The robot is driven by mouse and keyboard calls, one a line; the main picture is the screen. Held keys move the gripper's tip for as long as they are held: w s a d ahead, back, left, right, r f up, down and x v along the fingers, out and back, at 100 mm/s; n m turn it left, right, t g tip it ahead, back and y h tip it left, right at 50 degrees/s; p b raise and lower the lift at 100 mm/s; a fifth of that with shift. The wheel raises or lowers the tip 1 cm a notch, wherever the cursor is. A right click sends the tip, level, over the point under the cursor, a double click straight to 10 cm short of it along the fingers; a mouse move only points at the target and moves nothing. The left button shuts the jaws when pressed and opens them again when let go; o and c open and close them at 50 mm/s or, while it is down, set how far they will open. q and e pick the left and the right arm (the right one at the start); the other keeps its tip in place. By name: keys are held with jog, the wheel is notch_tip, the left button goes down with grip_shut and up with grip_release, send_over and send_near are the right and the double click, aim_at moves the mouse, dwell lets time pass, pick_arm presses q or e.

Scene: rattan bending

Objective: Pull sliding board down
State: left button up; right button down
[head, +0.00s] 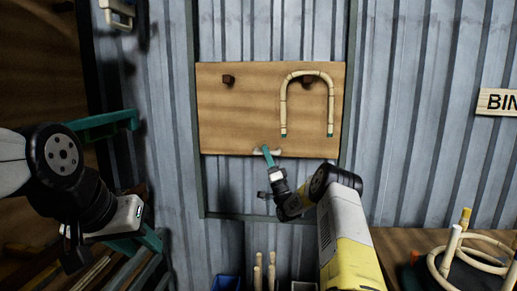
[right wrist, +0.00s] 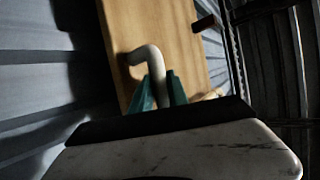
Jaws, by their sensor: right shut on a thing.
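The sliding board (head: 240,105) is a flat wooden panel on the corrugated wall, between two dark vertical rails. A pale curved handle (head: 278,152) sits at its bottom edge, and in the right wrist view the handle (right wrist: 148,54) is a bent pale rod. My right gripper (head: 267,156) is shut on the handle, its teal fingers (right wrist: 158,92) on both sides of the rod. My left gripper (head: 138,212) is at the left, far from the board. Its fingers are too hidden to tell whether they are open.
A bent rattan arch (head: 309,76) hangs on the board's right peg, and the left peg (head: 229,79) is bare. A table (head: 400,240) at the lower right carries a rattan frame (head: 475,252). A blue bin (head: 227,283) stands below the board. Bare wall lies under the board.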

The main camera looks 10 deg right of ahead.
jog(key=shift+f, duration=0.1)
jog(key=c, duration=1.6)
grip_release()
jog(key=shift+o, duration=0.2)
jog(key=v, duration=0.7)
jog(key=shift+s+f, duration=0.25)
jog(key=shift+d, duration=0.15)
